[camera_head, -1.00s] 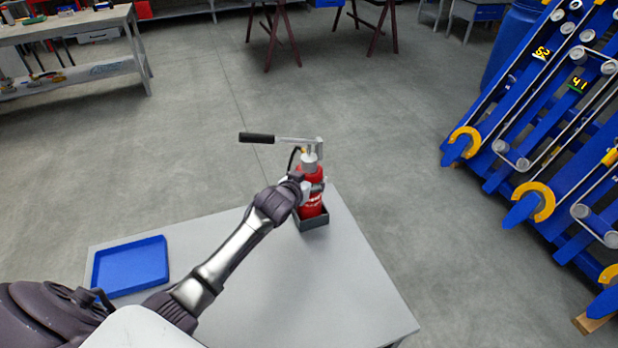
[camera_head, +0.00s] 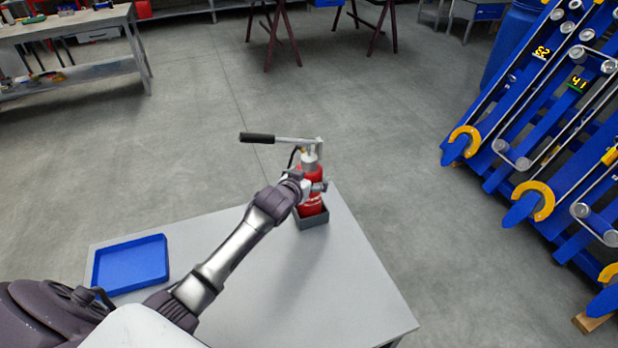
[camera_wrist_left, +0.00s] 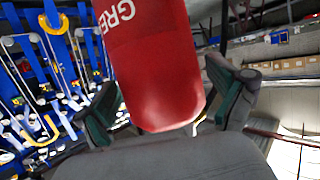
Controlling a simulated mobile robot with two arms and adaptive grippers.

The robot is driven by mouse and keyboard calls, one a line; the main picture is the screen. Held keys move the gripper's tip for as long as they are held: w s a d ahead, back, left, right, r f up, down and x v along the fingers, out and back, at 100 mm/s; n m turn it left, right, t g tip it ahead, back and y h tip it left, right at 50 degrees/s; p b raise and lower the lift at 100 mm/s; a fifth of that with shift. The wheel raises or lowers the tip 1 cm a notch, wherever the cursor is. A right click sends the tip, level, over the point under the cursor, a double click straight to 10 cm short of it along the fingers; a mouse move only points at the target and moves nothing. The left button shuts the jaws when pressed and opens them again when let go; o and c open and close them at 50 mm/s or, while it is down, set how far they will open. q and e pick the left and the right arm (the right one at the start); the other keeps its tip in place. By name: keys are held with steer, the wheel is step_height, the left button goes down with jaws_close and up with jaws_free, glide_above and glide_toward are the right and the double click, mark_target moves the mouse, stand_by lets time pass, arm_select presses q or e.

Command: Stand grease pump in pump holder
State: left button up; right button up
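The grease pump (camera_head: 311,175) is a red cylinder with a silver head and a long black-gripped lever pointing left. It stands upright with its base inside the dark pump holder (camera_head: 312,222), a small open box on the grey table. My left gripper (camera_head: 319,187) is at the upper part of the red body. In the left wrist view the red body (camera_wrist_left: 160,75) lies between the two spread fingers (camera_wrist_left: 165,100), with slim gaps at its sides. The left gripper looks open around the pump. The pump's very bottom is hidden by the holder walls. My right gripper is out of view.
A blue tray (camera_head: 130,265) lies at the left of the grey table (camera_head: 350,305). The table's right front area is clear. A blue harvester chassis with yellow hooks (camera_head: 540,200) stands to the right. A workbench (camera_head: 75,70) is at the back left.

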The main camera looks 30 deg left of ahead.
arm_select(q)
steer(key=v, duration=1.2)
steer(key=shift+f, duration=0.15)
